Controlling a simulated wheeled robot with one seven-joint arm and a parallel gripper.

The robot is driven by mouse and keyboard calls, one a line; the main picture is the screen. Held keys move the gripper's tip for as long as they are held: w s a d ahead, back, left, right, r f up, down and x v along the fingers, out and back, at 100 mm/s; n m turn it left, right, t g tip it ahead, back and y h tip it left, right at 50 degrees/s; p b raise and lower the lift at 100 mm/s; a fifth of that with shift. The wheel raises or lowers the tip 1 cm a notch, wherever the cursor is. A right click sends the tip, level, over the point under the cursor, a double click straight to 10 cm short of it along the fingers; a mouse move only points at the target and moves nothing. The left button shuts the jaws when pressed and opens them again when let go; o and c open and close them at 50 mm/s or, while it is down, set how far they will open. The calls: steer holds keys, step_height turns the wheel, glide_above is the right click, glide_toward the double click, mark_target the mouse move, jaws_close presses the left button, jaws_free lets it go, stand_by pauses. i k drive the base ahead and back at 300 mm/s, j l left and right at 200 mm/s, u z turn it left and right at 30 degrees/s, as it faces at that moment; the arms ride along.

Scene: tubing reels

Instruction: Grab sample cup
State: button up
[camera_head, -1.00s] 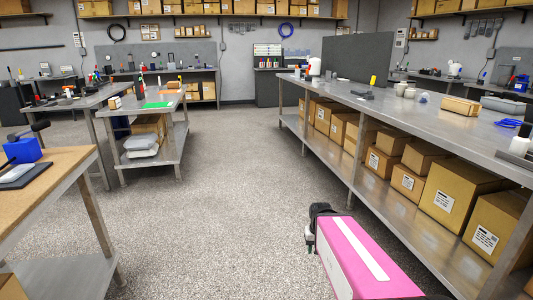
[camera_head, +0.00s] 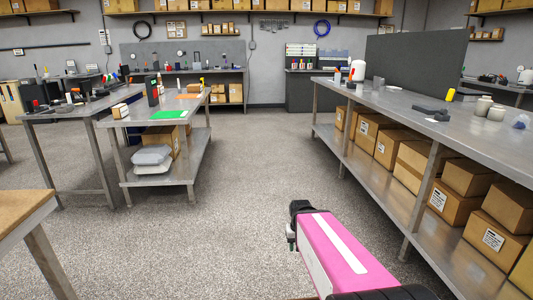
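Two small pale grey, cup-like containers (camera_head: 483,106) stand close together on the right-hand steel bench (camera_head: 400,108), near the right edge of the head view. I cannot tell for sure which thing is the sample cup. My gripper (camera_head: 291,242) is at the far end of my pink arm, low in the middle of the view, over the open floor. It is left of the right bench and well apart from the containers. Its fingers are small and mostly hidden, so I cannot tell whether they are open.
A dark grey tool (camera_head: 432,112), a yellow item (camera_head: 450,95) and a white bottle (camera_head: 357,70) are on the right bench, with a dark upright panel (camera_head: 410,62) behind. Cardboard boxes (camera_head: 467,178) fill its lower shelf. A steel table (camera_head: 193,118) stands left. The floor aisle (camera_head: 240,170) is clear.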

mark_target(338, 80)
steer(key=i, duration=1.2)
steer(key=i+z, duration=0.1)
steer(key=i, duration=1.1)
steer(key=i+j, duration=0.2)
steer(key=i, duration=0.95)
steer(key=i+j+z, duration=0.1)
steer(key=i+z, duration=0.35)
steer(key=i+j+z, duration=0.25)
steer(key=i+z, duration=0.2)
steer(key=i+j+z, duration=0.6)
steer(key=j+z, duration=0.25)
steer(key=l, duration=0.1)
